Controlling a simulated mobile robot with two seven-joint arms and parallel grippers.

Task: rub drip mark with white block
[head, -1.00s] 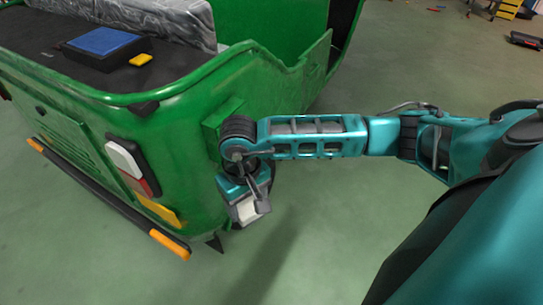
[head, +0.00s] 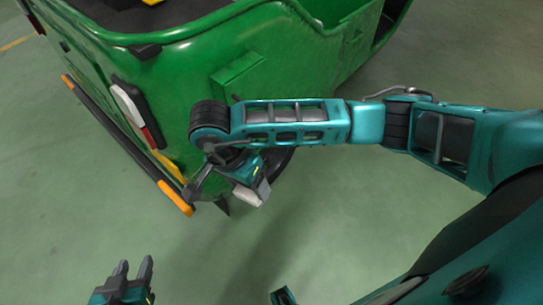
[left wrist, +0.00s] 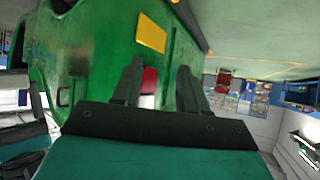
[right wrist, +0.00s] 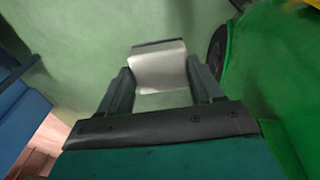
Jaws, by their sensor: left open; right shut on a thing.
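The white block (head: 252,193) is in my right gripper (head: 247,178), low beside the green rickshaw's (head: 255,55) rear corner in the head view. In the right wrist view the block (right wrist: 158,68) sits between the two fingers of the right gripper (right wrist: 158,80), with green floor behind it. My left gripper (head: 134,266) is open and empty at the bottom left of the head view, apart from the rickshaw. In the left wrist view its spread fingers (left wrist: 158,78) point towards the green body (left wrist: 100,55). I cannot make out a drip mark for certain.
A dark bumper bar with an orange end (head: 174,198) juts from the rickshaw's rear, below a white and red lamp (head: 130,103). A small green box (head: 238,75) projects from its side. The green floor (head: 60,215) in front is clear.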

